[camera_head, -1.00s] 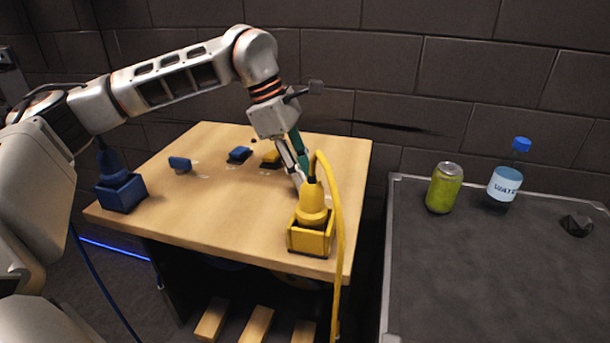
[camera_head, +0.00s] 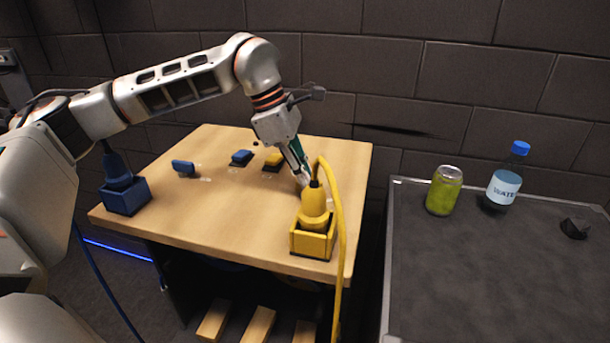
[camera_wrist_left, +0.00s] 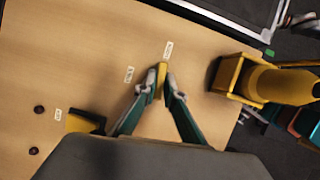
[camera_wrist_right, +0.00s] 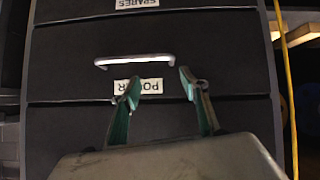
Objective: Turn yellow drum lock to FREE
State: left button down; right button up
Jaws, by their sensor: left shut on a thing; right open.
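In the left wrist view my left gripper (camera_wrist_left: 162,88) is shut on a narrow yellow piece (camera_wrist_left: 160,76), apparently the yellow lock's handle, on the wooden tabletop. White labels lie close by: one beyond the fingertips (camera_wrist_left: 168,50), one to their left (camera_wrist_left: 129,74). Their lettering is too small to read. In the head view my left gripper (camera_head: 303,181) reaches down behind the yellow plug (camera_head: 314,205), and the piece it holds is hidden. My right gripper (camera_wrist_right: 155,83) is open and empty before a dark drawer front with a pale handle (camera_wrist_right: 135,61).
The yellow plug sits upright in a yellow box (camera_head: 313,242) at the table's front right, its cable (camera_head: 341,230) hanging over the edge. A blue box (camera_head: 126,197) stands at the left. Blue (camera_head: 242,157) and yellow (camera_head: 273,161) blocks lie farther back. A can (camera_head: 444,190) and bottle (camera_head: 506,180) stand right.

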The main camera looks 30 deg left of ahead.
pick_arm(q)
jog(key=shift+r+n+t+p, duration=0.15)
jog(key=shift+n+t+p, duration=0.15)
jog(key=shift+n+p, duration=0.4)
jog(key=n+t+y+p, duration=0.1)
jog(key=n, duration=0.2)
jog(key=shift+n, duration=0.4)
jog(key=n+y, duration=0.1)
jog(key=n, duration=0.1)
jog(key=shift+n+t+p, duration=0.35)
jog(key=shift+n+t, duration=0.05)
jog(key=n, duration=0.2)
jog(key=n+y, duration=0.1)
jog(key=n, duration=0.1)
jog(key=shift+t+y, duration=0.3)
jog(key=n+y, duration=0.1)
jog(key=n, duration=0.1)
jog(key=shift+n, duration=0.3)
jog(key=shift+n+y+p, duration=0.3)
jog(key=shift+n, duration=0.6)
jog(key=shift+f+n, duration=0.2)
jog(key=shift+n, duration=0.1)
